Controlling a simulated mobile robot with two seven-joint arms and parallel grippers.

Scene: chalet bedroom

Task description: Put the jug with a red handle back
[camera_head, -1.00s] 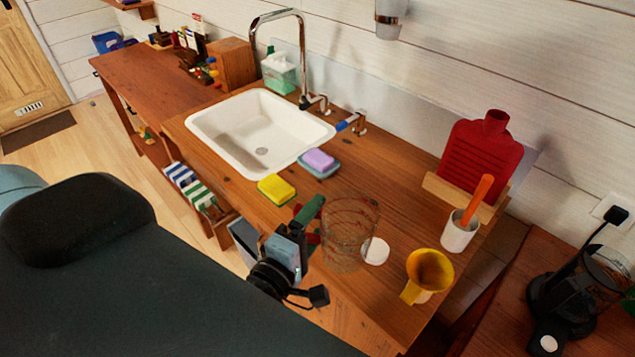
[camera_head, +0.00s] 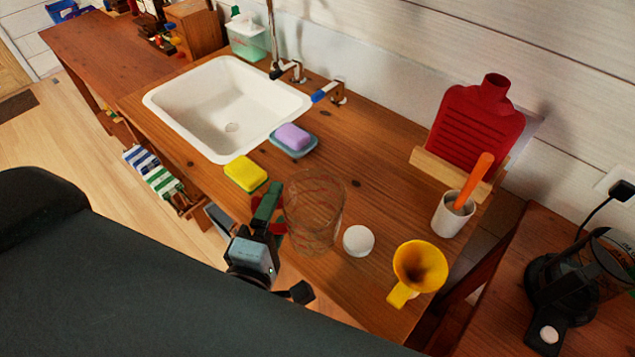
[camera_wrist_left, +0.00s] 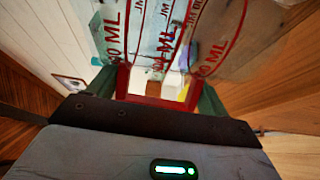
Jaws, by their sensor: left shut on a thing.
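The jug (camera_head: 315,215) is clear with red markings and stands roughly upright over the counter's front part. I cannot tell whether its base touches the wood. My left gripper (camera_head: 273,212) comes in from the front left, with green fingers shut on the jug's red handle. In the left wrist view the jug's wall (camera_wrist_left: 150,35) with red ML print fills the top, and the red handle (camera_wrist_left: 122,88) lies between the green fingers. My right gripper is not in view.
The wooden counter (camera_head: 385,155) has free room behind the jug. A yellow sponge (camera_head: 245,173), a purple soap (camera_head: 292,136) on a blue dish and the white sink (camera_head: 225,110) are left. A white disc (camera_head: 358,240), yellow funnel (camera_head: 418,268) and white cup (camera_head: 453,215) are right.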

